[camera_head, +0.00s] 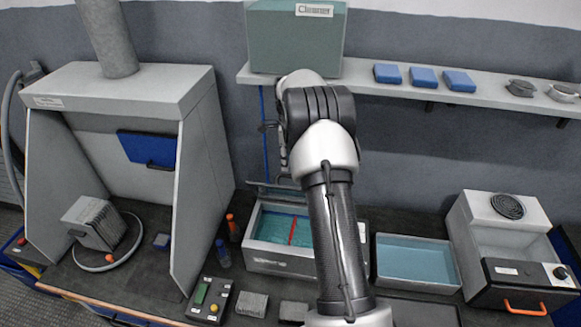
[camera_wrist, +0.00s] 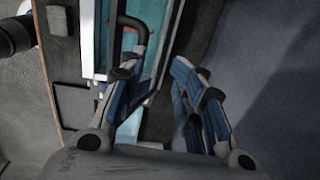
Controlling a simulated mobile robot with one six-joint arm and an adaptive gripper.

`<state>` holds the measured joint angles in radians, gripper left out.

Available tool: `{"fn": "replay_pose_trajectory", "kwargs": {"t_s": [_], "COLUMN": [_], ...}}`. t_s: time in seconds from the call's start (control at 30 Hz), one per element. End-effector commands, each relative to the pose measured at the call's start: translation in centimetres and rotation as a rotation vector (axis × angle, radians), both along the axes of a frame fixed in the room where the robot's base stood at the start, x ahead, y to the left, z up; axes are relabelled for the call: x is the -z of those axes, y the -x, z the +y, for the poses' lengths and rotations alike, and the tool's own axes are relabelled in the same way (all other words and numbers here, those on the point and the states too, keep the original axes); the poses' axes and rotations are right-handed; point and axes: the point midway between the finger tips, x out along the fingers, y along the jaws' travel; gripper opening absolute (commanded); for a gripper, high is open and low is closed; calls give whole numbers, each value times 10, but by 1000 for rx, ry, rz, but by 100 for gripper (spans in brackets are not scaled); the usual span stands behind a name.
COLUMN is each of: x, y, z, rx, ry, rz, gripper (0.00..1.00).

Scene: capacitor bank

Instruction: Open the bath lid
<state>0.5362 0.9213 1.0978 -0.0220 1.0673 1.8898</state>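The bath (camera_head: 278,262) is a pale box with teal liquid and a red strip inside, left of my arm in the head view; my arm hides its right part. A thin grey edge, seemingly the lid (camera_head: 275,188), stands raised along its back; its exact angle cannot be told. In the wrist view a dark curved handle (camera_wrist: 132,24) lies beside the pale edge and teal surface of the bath (camera_wrist: 122,70). My gripper (camera_wrist: 162,62) is open there, with blue-grey fingers apart and the handle near the left fingertip. No grip on it shows. The head view mostly hides the gripper behind my wrist.
A grey fume hood (camera_head: 120,90) stands at left. A teal tray (camera_head: 415,260) and a machine with an orange handle (camera_head: 510,245) are at right. A wall shelf (camera_head: 500,90) holds a Cleaner box (camera_head: 295,40) and blue blocks. A button box (camera_head: 208,300) sits in front.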

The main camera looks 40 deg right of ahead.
Motion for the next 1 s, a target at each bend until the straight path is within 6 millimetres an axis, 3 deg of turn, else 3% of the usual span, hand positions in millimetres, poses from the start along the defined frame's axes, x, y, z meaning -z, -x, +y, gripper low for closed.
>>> {"fn": "replay_pose_trajectory", "kwargs": {"t_s": [0.2, 0.4, 1.0], "x": [-49, -75, -81], "y": [1, 2, 3], "z": [2, 4, 4], "rx": [0, 0, 0], "ry": [2, 1, 0], "rz": [-4, -2, 0], "gripper": [30, 30, 30]}}
